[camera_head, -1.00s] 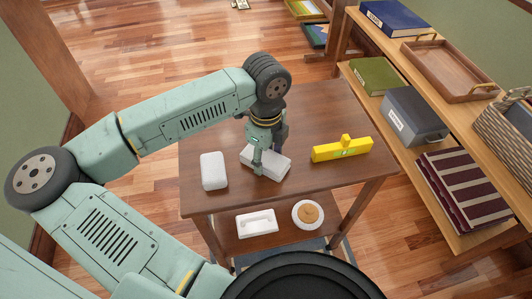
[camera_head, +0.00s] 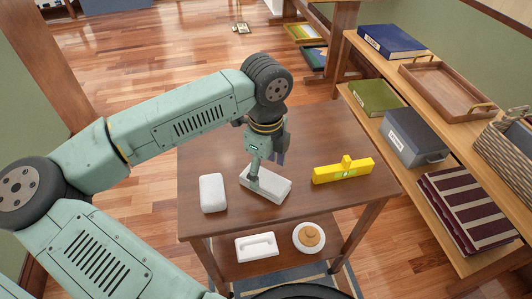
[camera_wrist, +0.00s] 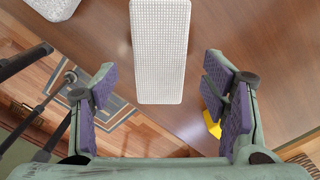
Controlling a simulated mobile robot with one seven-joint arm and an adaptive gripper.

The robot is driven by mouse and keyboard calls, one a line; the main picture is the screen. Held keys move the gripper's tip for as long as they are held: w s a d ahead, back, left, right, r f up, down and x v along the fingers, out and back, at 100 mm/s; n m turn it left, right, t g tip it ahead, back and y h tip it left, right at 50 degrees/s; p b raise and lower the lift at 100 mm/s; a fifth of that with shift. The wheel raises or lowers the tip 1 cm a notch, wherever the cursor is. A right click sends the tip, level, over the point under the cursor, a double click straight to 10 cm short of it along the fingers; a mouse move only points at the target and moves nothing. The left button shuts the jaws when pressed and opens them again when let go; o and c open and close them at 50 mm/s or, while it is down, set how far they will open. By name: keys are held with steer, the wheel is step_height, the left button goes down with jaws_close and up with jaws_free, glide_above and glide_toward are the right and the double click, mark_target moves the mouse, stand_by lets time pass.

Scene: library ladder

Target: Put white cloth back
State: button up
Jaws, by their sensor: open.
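A white waffle-textured block (camera_head: 268,187), which looks like the folded white cloth, lies on the small wooden table (camera_head: 330,122). The wrist view shows it (camera_wrist: 160,55) between my two purple-padded fingers as seen from above. My gripper (camera_head: 268,168) is open over it, pointing down. One finger overlaps the left part of the cloth in the head view and hides some of it; I cannot tell whether it touches. A second white block (camera_head: 212,193) with rounded, speckled sides lies apart to the left; its corner shows in the wrist view (camera_wrist: 52,6).
A yellow level-like tool (camera_head: 343,171) lies right of the cloth. A bookshelf (camera_head: 452,237) with boxes and a tray (camera_head: 450,88) stands at the right. The tabletop's back is clear.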

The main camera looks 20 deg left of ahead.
mark_target(266, 179)
step_height(266, 179, up, 8)
steer(key=b, duration=0.1)
